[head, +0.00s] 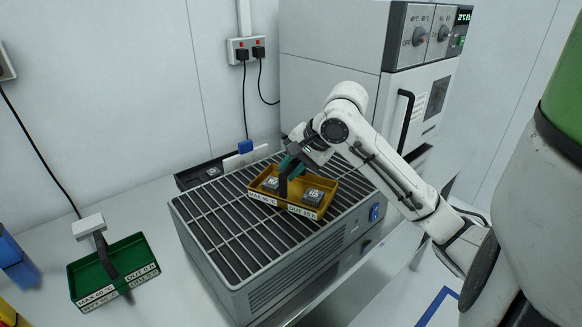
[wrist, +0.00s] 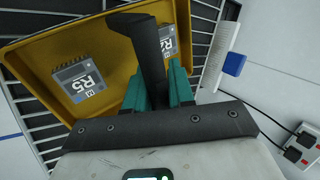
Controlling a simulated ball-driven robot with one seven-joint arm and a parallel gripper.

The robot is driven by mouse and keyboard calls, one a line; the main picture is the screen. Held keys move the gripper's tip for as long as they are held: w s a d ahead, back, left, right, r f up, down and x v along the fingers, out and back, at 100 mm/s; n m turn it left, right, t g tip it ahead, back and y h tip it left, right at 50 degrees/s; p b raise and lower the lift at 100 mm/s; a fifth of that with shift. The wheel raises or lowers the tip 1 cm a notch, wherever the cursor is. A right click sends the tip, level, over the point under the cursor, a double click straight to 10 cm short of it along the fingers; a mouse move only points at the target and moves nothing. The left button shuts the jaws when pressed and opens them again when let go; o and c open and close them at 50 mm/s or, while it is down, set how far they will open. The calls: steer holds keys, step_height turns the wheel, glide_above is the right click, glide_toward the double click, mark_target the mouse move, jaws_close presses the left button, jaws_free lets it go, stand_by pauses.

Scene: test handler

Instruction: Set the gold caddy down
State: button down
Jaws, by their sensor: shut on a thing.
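The gold caddy (head: 284,205) is over the slatted top of the grey bench unit (head: 232,226). It carries two chips, marked R5 (wrist: 87,85) and R2 (wrist: 168,45) in the wrist view, one on each side of its dark handle (wrist: 150,50). My gripper (head: 289,165) is above the caddy, its teal fingers (wrist: 157,88) shut on the handle. The caddy looks about level. I cannot tell whether its base touches the slats or hangs just above them.
A green caddy (head: 115,270) stands on the bench at left. A black tray (head: 190,179) lies behind the slatted unit, near a white piece with a blue end (head: 245,147). A white oven (head: 420,105) stands at back right. Bare slats lie left of the gold caddy.

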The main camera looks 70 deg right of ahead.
steer(key=c, duration=1)
jaws_free()
steer(key=shift+o, duration=0.2)
